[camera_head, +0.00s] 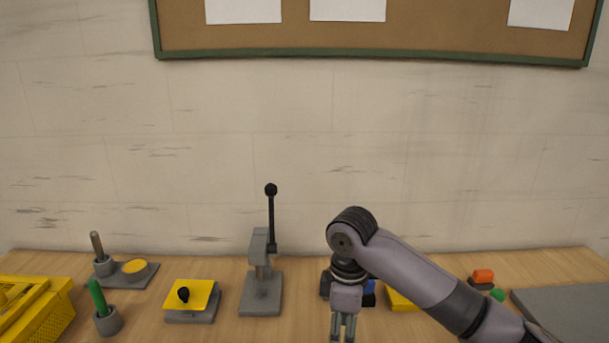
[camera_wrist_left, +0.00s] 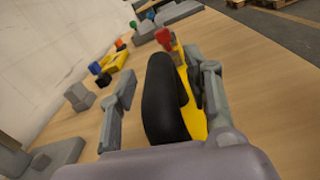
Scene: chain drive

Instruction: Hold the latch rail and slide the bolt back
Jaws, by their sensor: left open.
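In the left wrist view my left gripper (camera_wrist_left: 165,105) is open, with its two fingers wide apart. A large rounded black part (camera_wrist_left: 163,100) stands between the fingers, with clear space on its left side. A long yellow piece (camera_wrist_left: 193,112) lies beyond it, partly hidden by the black part and the right finger. A red part (camera_wrist_left: 163,38) shows at the far end. I cannot tell which of these is the latch rail or bolt. In the head view my right gripper (camera_head: 342,332) points down at the bottom edge; its narrow fingers do not clearly show open or shut.
The head view shows a yellow crate (camera_head: 50,312), a green peg (camera_head: 97,296), a yellow-topped block (camera_head: 192,296) and a grey lever stand (camera_head: 260,292) along the bench. A grey plate (camera_head: 570,308) lies at right. Bare wood is visible on the right in the left wrist view.

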